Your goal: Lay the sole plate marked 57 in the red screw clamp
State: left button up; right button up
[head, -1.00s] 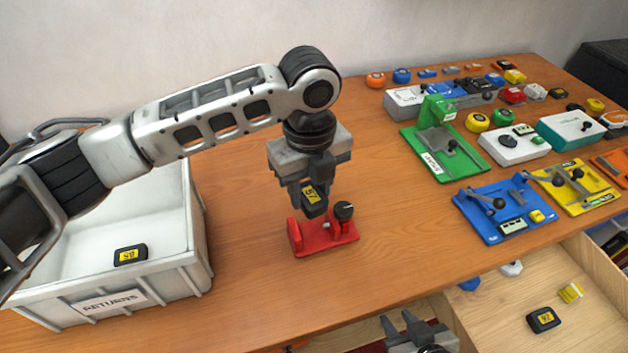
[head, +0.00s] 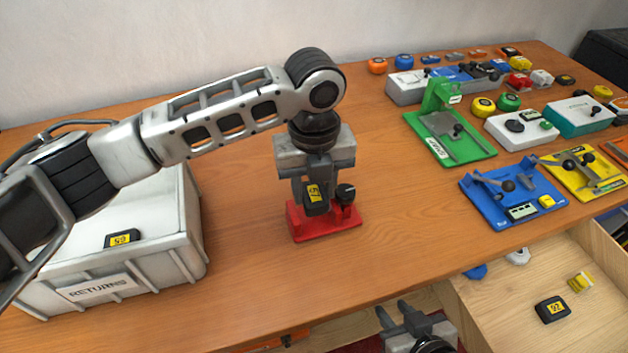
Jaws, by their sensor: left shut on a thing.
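The sole plate marked 57 (head: 314,194) is a small black block with a yellow label. My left gripper (head: 313,190) is shut on it and points straight down. The red screw clamp (head: 325,222) stands on the bench under the gripper, with a black knob (head: 345,194) at its right. The plate shows in front of the upper part of the clamp, just left of the knob. I cannot tell whether it touches the clamp's bed. My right gripper (head: 394,312) is at the bottom edge, in front of the bench, with its two fingers apart and empty.
A white bin marked RETURNS (head: 172,270) stands at the left with another labelled plate (head: 121,239) in it. Green (head: 470,152), blue (head: 483,220) and yellow (head: 597,191) fixtures stand at the right. An open drawer (head: 510,315) holds another plate (head: 552,310). Bench between clamp and fixtures is clear.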

pick_arm(q)
jog(key=shift+f, duration=0.15)
dwell(0.3)
jog(key=shift+w+p, duration=0.1)
jog(key=shift+p, duration=0.6)
dwell(0.4)
jog(key=shift+p, duration=0.3)
jog(key=shift+f, duration=0.4)
dwell(0.6)
jog(key=o, duration=0.9)
jog(key=shift+o, duration=0.9)
jog(key=shift+d, duration=0.15)
